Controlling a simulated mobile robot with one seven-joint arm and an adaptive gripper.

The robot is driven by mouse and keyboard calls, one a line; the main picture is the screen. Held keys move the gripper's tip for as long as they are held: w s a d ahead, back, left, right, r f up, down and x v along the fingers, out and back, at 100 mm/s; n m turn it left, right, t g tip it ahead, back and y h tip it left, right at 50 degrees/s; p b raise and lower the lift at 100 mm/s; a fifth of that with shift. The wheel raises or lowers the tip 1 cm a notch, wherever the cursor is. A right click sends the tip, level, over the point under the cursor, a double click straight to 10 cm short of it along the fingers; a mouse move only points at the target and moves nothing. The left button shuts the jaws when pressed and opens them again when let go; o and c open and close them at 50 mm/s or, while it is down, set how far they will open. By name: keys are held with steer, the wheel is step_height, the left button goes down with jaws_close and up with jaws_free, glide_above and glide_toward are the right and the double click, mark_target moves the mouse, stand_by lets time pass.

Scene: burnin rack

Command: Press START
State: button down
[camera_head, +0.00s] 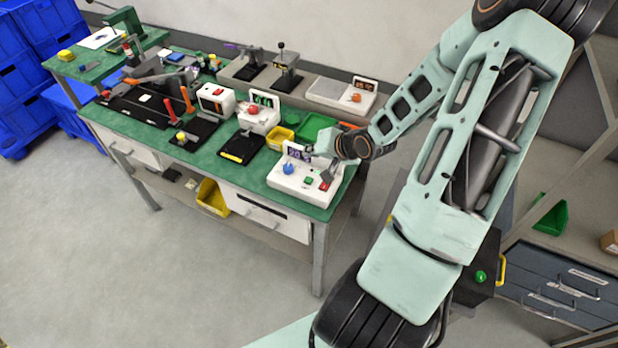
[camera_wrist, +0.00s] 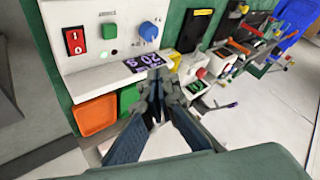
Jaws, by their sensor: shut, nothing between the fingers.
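A white control box (camera_head: 300,186) sits at the near right corner of the green bench. On its face are a green button (camera_head: 309,180), a blue knob (camera_head: 288,169) and a red switch (camera_head: 324,186). The wrist view shows the same green button (camera_wrist: 110,31) between the red switch (camera_wrist: 75,40) and the blue knob (camera_wrist: 148,31). I cannot read a START label. My gripper (camera_wrist: 157,82) is shut and empty, near the box's purple-lit display (camera_wrist: 143,63). It appears apart from the green button, with the knob nearer its tips.
Orange (camera_wrist: 96,114) and green bins stand behind the box. A black device (camera_head: 241,147), a white unit with a red button (camera_head: 258,117) and other fixtures crowd the bench leftward. A rear shelf (camera_head: 318,98) holds more equipment. The floor in front is clear.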

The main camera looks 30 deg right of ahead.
mark_target(311, 180)
steer(key=shift+f, duration=0.1)
step_height(311, 180, down, 9)
steer(key=b, duration=0.6)
steer(key=shift+r+b, duration=0.2)
steer(key=shift+b, duration=0.15)
stand_by(1.0)
steer(key=shift+f, duration=0.45)
steer(key=shift+f+b, duration=0.5)
steer(key=shift+b, duration=0.05)
stand_by(0.5)
stand_by(0.4)
steer(key=shift+r+p, duration=0.95)
steer(key=shift+p, duration=0.1)
